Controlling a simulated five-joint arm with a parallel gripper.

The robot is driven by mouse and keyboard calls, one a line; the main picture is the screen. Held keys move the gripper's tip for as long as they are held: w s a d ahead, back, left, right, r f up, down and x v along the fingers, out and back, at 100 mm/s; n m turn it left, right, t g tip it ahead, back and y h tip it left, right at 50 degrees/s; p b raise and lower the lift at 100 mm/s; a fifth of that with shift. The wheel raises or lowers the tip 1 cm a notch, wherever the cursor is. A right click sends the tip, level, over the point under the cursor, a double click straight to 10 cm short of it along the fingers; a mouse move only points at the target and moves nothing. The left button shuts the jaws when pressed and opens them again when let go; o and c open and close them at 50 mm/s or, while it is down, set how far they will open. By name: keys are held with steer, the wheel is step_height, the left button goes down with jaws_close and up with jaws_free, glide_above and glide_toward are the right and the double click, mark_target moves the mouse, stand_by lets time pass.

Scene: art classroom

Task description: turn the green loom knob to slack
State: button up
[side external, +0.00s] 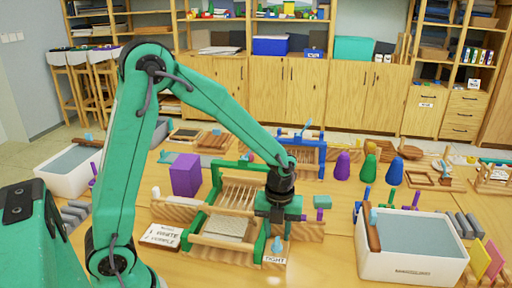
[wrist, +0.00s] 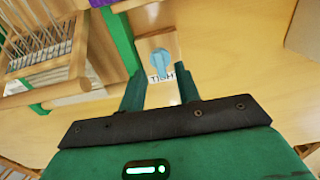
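The green loom (side external: 212,243) stands on the table with pale threads strung across it; part of it shows at the upper left of the wrist view (wrist: 122,40). Its light-blue knob (side external: 277,246) is on a wooden block at the loom's front right corner, above a white label reading TIGHT (side external: 275,259). In the wrist view the knob (wrist: 161,62) has its handle roughly upright, over the TIGHT label (wrist: 162,77). My gripper (wrist: 160,82) is open and empty, its two fingers spread either side of the label, just short of the knob. In the side view my gripper (side external: 278,226) is close above the knob.
A blue loom (side external: 308,157) stands behind. A white basin (side external: 403,266) is to the right, and a sign card (side external: 164,236) to the left. A purple block (side external: 185,175) and purple, green and blue cones (side external: 370,162) stand nearby. The table's front right of the loom is bare.

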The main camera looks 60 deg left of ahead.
steer(key=shift+f, duration=1.25)
jaws_close()
